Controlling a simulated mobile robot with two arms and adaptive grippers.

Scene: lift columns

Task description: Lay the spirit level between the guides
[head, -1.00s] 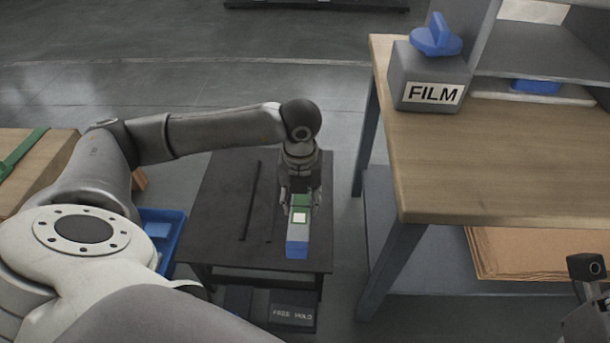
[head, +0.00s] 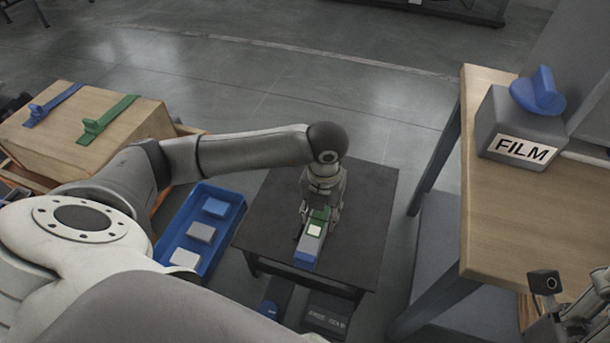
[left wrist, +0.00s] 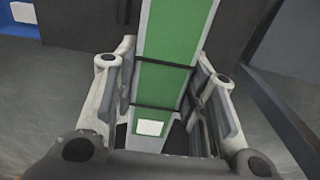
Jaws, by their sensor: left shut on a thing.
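The spirit level is a long grey and green bar with a blue end and a pale patch (head: 309,248). My left gripper (head: 320,212) is shut around it over the low black table (head: 365,200). In the left wrist view the level's green face (left wrist: 165,85) runs between the two fingers. I cannot tell whether the level touches the table. The guides are dark on dark; the level and gripper seem to cover them, and I cannot make them out clearly now. My right gripper (head: 565,318) shows only partly at the lower right, its jaws unclear.
A blue bin (head: 190,262) with several blocks stands left of the black table. Behind it is a wooden box (head: 85,130) with blue and green straps. A wooden workbench (head: 485,215) with a grey FILM box (head: 520,125) stands at the right. Open floor lies behind.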

